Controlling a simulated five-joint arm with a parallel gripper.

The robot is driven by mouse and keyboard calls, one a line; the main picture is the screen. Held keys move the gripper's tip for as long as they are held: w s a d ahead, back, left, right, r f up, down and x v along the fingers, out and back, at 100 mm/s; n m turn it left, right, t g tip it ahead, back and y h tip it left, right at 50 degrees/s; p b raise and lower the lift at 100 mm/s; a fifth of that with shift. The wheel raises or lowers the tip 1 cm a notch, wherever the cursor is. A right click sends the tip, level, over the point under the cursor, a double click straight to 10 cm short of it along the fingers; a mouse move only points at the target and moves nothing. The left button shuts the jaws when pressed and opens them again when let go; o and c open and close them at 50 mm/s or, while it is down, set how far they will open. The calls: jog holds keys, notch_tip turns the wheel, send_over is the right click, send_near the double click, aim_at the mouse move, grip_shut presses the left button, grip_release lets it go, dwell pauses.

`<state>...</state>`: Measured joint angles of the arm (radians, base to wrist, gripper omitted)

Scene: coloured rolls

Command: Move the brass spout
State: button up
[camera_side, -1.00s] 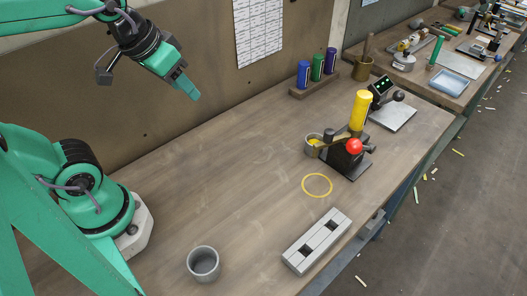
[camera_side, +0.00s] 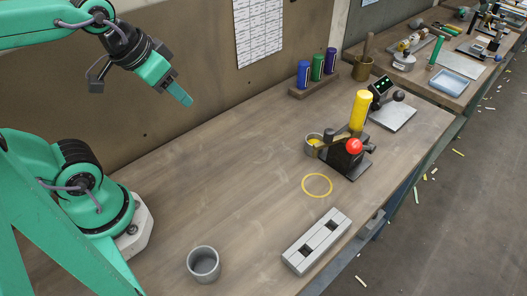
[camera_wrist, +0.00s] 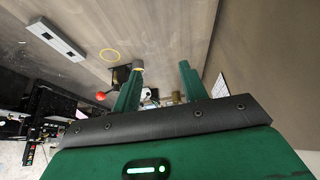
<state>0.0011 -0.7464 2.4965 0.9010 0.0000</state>
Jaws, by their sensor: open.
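The brass spout (camera_side: 331,140) is a short, dull gold piece on the dark device at the back right of the bench. It reaches left from the device to a small grey cup (camera_side: 308,149) with yellow in it. A yellow roll (camera_side: 361,110) stands upright above it, and a red ball knob (camera_side: 354,146) sits in front. My gripper (camera_side: 187,102) is high over the bench at the upper left, well apart from the spout. In the wrist view its two green fingers (camera_wrist: 159,68) are spread, with nothing held. There the spout cannot be made out.
A yellow ring mark (camera_side: 317,195) lies on the bench in front of the device. A grey slotted block (camera_side: 317,240) lies near the front edge, and an empty grey cup (camera_side: 203,263) stands front left. Blue, green and purple rolls (camera_side: 317,68) stand in a rack. The middle bench is clear.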

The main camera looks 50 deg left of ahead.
jog(key=w+d+r+m+g, duration=0.1)
jog(key=w+d+r, duration=0.2)
jog(key=w, duration=0.4)
jog(key=m+g, duration=0.2)
jog(key=g, duration=0.2)
send_near(329, 132)
jog(key=shift+w+a+f, duration=0.15)
jog(key=shift+a+f, duration=0.15)
jog(key=shift+a, duration=0.15)
jog(key=shift+w+d+f+m+g, duration=0.25)
jog(key=shift+d+f+m+g, duration=0.05)
jog(key=shift+d+f, duration=0.15)
jog(key=shift+f, duration=3.85)
